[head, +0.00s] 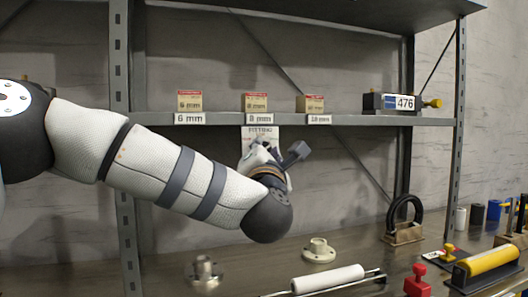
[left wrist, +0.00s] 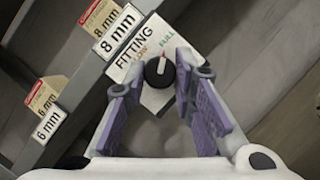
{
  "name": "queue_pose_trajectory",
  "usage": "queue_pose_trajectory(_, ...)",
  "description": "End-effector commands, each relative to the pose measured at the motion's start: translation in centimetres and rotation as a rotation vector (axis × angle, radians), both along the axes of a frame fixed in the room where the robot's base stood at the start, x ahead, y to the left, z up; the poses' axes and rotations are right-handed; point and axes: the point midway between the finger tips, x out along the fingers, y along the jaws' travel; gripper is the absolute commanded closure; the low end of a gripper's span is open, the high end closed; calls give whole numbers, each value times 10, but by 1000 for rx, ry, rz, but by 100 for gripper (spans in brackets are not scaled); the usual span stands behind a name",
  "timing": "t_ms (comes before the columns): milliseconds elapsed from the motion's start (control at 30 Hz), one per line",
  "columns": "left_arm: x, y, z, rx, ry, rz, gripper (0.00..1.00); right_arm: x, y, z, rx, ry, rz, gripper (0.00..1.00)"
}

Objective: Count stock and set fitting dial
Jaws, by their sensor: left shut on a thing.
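The fitting dial (left wrist: 158,72) is a black knob with a red mark, on a white plate (head: 262,133) labelled FITTING, LOW and FULL, hanging below the 8 mm shelf label. The mark points towards the plate's upper side, between LOW and FULL. My left gripper (left wrist: 163,85) is at the plate, a finger on each side of the dial, shut on it; finger contact is hard to see. Small stock boxes stand on the shelf above the labels 6 mm (head: 189,101), 8 mm (head: 255,102) and 10 mm (head: 310,104). My right gripper is out of view.
A counter reading 476 (head: 398,102) sits at the shelf's right. Below, the bench holds a white roller (head: 328,279), flanged parts (head: 319,250), a black ring-shaped piece (head: 404,218), a red stamp (head: 417,281) and a yellow roller (head: 487,263).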

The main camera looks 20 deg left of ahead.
Motion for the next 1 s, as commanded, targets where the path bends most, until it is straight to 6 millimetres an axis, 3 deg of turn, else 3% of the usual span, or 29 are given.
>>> queue_pose_trajectory(33, 0, 0, 2, 1, -3, 0, 74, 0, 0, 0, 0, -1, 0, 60)
queue_pose_trajectory(100, 0, 0, 1, 1, -3, 0, 58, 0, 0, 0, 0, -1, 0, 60)
queue_pose_trajectory(133, 0, 0, 1, 1, -3, 0, 56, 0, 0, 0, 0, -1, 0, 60)
queue_pose_trajectory(467, -5, -2, -1, -1, 0, -2, 56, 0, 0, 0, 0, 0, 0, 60)
queue_pose_trajectory(800, -83, -26, -22, 2, 0, -3, 56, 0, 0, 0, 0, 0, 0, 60)
queue_pose_trajectory(1000, -109, -34, -29, 1, -1, -1, 56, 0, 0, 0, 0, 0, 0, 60)
